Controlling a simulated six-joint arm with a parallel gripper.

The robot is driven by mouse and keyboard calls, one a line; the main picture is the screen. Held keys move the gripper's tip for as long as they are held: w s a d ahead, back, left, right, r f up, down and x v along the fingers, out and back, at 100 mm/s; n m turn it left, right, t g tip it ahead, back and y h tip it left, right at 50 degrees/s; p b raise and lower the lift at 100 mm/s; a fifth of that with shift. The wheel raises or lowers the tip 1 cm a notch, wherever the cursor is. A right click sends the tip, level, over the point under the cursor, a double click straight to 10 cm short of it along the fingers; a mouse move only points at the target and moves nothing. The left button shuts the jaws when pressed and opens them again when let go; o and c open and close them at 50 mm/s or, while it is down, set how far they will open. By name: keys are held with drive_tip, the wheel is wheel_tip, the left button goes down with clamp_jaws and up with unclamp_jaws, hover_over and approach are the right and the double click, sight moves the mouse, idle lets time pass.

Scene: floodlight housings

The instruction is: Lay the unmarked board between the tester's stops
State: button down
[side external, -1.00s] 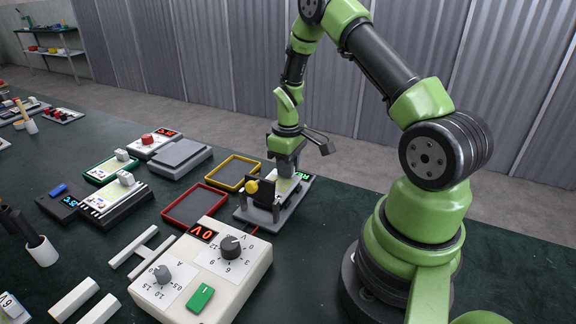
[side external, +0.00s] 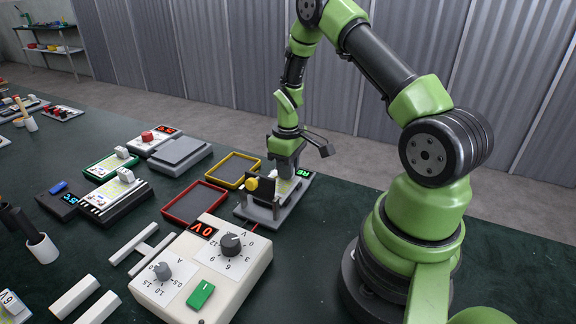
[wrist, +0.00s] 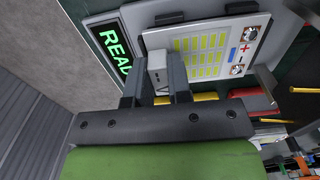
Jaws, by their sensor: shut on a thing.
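My gripper (side external: 286,176) is shut on a pale grey block (wrist: 157,74) on the board (wrist: 205,52). The board is white with several yellow strips, a blue mark, plus and minus signs and two round metal contacts. It is at the tester (side external: 265,212), a grey base with a yellow knob (side external: 251,183) and a green lit display (wrist: 115,45) with partly hidden letters. In the side view my gripper and the tester's dark upright part hide most of the board. I cannot tell whether it lies fully flat between the stops.
A red-rimmed tray (side external: 194,202) and a yellow-rimmed tray (side external: 232,170) lie left of the tester. A power supply (side external: 203,268) reading 0V stands in front.

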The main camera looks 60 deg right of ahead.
drive_tip(key=shift+f, duration=0.15)
drive_tip(key=c, duration=1)
unclamp_jaws()
drive_tip(key=a+r+t, duration=0.1)
drive_tip(key=a+r, duration=0.2)
drive_tip(key=r, duration=0.4)
drive_tip(key=s+a+r+m+t, duration=0.1)
drive_tip(key=a+r, duration=0.1)
drive_tip(key=r, duration=0.5)
drive_tip(key=a+r+t, duration=0.1)
drive_tip(key=a+r, duration=0.2)
drive_tip(key=r, duration=0.4)
drive_tip(key=s+a+r+m+t, duration=0.1)
drive_tip(key=s+a+r, duration=0.1)
drive_tip(key=s+a, duration=0.2)
drive_tip(key=s+a+r+m+t+y, duration=0.1)
drive_tip(key=s+a+r, duration=0.2)
drive_tip(key=s, duration=0.1)
drive_tip(key=s+a+r+m+t+y, duration=0.1)
drive_tip(key=s+a+r+t, duration=0.1)
drive_tip(key=s+a, duration=0.2)
drive_tip(key=shift+s+a+r, duration=0.3)
drive_tip(key=shift+s, duration=0.05)
